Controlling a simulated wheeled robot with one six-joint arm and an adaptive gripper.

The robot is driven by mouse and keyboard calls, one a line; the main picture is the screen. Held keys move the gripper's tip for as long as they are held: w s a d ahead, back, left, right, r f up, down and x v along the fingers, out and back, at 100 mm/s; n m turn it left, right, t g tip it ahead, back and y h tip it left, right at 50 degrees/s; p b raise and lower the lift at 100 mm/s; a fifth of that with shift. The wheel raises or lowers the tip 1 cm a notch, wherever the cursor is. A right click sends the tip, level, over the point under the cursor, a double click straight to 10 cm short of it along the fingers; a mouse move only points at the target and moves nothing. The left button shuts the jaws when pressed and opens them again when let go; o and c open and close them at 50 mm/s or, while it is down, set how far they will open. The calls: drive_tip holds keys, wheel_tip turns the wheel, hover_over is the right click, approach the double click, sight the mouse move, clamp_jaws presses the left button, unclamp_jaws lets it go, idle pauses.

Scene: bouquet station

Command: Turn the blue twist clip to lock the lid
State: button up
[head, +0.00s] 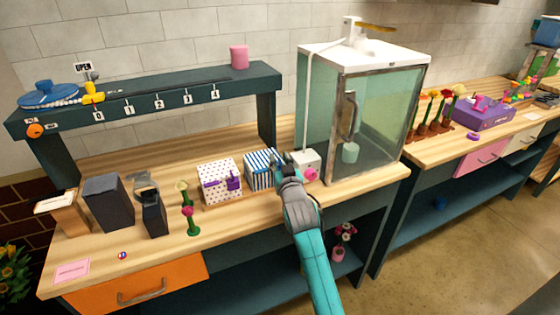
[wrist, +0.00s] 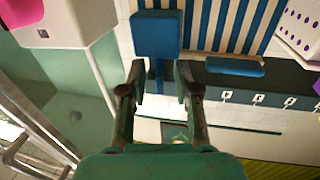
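A blue-and-white striped box (head: 261,170) stands on the wooden counter; its stripes also show at the top of the wrist view (wrist: 228,22). In the wrist view a blue block (wrist: 156,34), which looks like the twist clip, stands beside the stripes, with a narrow blue stem below it. A second blue bar (wrist: 235,66) lies along the box's edge. My gripper (wrist: 159,80) is open, its fingers apart on either side of the stem, the block just beyond the tips. I cannot tell whether they touch. In the head view my gripper (head: 284,166) is at the box's right side and hides the clip.
A white device with a pink knob (head: 311,174) stands close at the right of my gripper, in front of the glass cabinet (head: 375,120). A dotted box with a purple clip (head: 219,181) stands at the left. A numbered dark shelf (head: 180,95) runs behind.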

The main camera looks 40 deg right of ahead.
drive_tip(key=shift+w, duration=0.1)
clamp_jaws()
drive_tip(key=shift+d+f+n+t+y, duration=0.1)
drive_tip(key=shift+n+t+y, duration=0.5)
drive_tip(key=shift+n+y, duration=0.8)
drive_tip(key=shift+y, duration=0.6)
unclamp_jaws()
